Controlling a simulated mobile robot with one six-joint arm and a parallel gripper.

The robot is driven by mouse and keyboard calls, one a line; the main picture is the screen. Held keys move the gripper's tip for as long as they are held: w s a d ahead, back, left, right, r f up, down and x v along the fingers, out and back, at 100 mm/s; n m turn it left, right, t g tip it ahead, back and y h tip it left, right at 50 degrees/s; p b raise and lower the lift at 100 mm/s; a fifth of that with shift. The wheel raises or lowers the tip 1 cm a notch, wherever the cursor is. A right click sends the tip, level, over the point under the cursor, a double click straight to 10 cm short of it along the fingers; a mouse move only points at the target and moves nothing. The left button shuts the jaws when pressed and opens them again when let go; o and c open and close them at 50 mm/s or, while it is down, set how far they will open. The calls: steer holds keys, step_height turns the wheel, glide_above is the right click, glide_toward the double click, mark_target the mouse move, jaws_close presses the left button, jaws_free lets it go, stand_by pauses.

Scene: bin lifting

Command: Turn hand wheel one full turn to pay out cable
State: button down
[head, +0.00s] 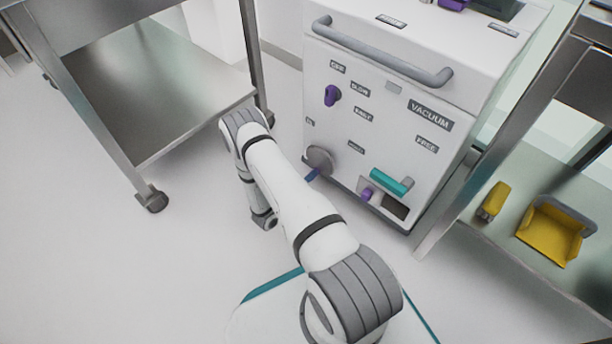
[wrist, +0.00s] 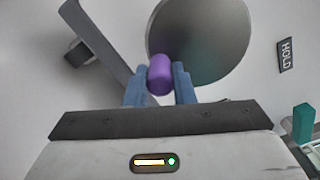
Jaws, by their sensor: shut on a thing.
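The hand wheel is a grey disc (head: 319,157) low on the front of the white cabinet (head: 345,120). In the wrist view its smooth grey face (wrist: 215,35) fills the upper middle. A purple knob (wrist: 160,75) stands at the wheel's lower left edge there. My gripper (wrist: 159,82) has its two blue fingers on either side of this knob, shut on it. In the head view only a little blue of my gripper (head: 312,175) shows just under the wheel; the knob is hidden there.
Right of the wheel are a teal handle (head: 391,182) and a small purple knob (head: 367,194). A purple switch (head: 332,95) sits above. A grey bar (wrist: 103,45) is close left of the fingers. A steel cart (head: 150,100) stands left; a shelf with yellow bins (head: 550,232) stands right.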

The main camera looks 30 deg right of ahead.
steer(key=n, duration=0.1)
steer(key=s+n, duration=0.1)
steer(key=n, duration=0.1)
steer(key=s+n, duration=0.1)
steer(key=shift+d+r+n, duration=0.1)
steer(key=shift+d+n, duration=0.2)
steer(key=shift+d, duration=0.05)
steer(key=shift+s+d+r+n+p, duration=0.2)
steer(key=shift+s+n, duration=0.1)
steer(key=shift+n, duration=0.55)
steer(key=shift+s+d+r+n+p, duration=0.1)
steer(key=shift+s+n+p, duration=0.15)
steer(key=shift+n, duration=0.6)
steer(key=shift+s, duration=0.1)
steer(key=c, duration=1.2)
jaws_free()
steer(key=shift+a, duration=0.1)
steer(key=p, duration=0.3)
glide_toward(325, 174)
steer(key=shift+v, duration=1.1)
